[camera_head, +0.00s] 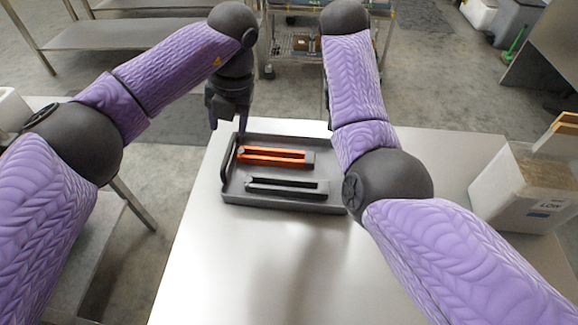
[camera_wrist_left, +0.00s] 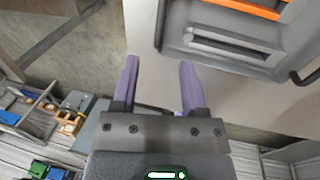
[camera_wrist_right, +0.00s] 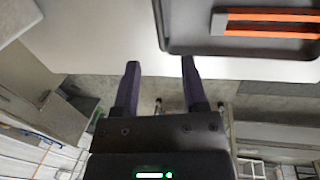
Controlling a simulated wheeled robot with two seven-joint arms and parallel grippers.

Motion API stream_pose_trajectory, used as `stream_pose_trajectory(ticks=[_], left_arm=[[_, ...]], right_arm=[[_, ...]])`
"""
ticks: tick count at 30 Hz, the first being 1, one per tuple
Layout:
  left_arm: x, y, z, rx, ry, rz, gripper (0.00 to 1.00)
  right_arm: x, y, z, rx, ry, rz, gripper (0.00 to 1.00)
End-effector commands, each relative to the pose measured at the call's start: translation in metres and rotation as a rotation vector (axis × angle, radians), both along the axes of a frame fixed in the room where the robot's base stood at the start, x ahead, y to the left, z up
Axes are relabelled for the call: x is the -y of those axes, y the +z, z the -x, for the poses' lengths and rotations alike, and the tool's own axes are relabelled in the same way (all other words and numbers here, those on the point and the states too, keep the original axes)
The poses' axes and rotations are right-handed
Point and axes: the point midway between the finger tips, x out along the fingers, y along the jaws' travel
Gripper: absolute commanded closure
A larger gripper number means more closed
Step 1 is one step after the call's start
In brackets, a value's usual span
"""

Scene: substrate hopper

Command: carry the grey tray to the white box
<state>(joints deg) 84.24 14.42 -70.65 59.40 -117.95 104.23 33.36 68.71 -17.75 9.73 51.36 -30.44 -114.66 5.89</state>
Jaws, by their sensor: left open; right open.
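The grey tray (camera_head: 290,204) lies flat on the table, with an orange slotted piece (camera_head: 262,155) and a grey slotted piece (camera_head: 270,184) in it. My left gripper (camera_head: 228,121) is open and empty by the tray's far left corner. In the left wrist view its spread fingers (camera_wrist_left: 158,67) are beside the tray's wall, apart from it. My right gripper is hidden behind its arm in the head view. In the right wrist view its open fingers (camera_wrist_right: 160,67) are near the tray's edge (camera_wrist_right: 185,36), with nothing between them. The white box (camera_head: 501,183) stands at the right, filled with brownish material.
The pale table (camera_head: 225,270) is bare in front of the tray. My right arm crosses above the table between the tray and the white box. A wooden-edged object (camera_head: 562,125) is by the box's far right side. Metal shelving (camera_head: 110,35) stands beyond the table.

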Motion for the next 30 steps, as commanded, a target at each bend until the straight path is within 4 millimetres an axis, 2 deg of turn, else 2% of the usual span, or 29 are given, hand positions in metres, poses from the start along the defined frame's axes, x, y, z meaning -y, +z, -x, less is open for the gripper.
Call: stream_pose_trajectory(ticks=[4, 15, 21, 29, 30], left_arm=[[-0.003, -0.017, 0.0, -0.004, 0.002, 0.001, 0.44], [-0.016, -0.082, -0.001, -0.003, 0.002, 0.002, 0.44], [-0.019, -0.096, -0.002, -0.003, 0.001, 0.002, 0.44], [-0.019, -0.097, -0.002, -0.001, 0.0, 0.002, 0.44], [-0.019, -0.097, -0.002, -0.001, 0.0, 0.002, 0.48]], right_arm=[[0.005, -0.016, 0.0, -0.001, -0.001, 0.005, 0.45], [0.016, -0.082, 0.003, -0.005, -0.001, 0.0, 0.45], [0.019, -0.096, 0.003, -0.002, 0.0, 0.001, 0.45], [0.019, -0.097, 0.003, -0.002, 0.0, 0.0, 0.45], [0.019, -0.097, 0.003, -0.002, 0.0, 0.0, 0.49]])
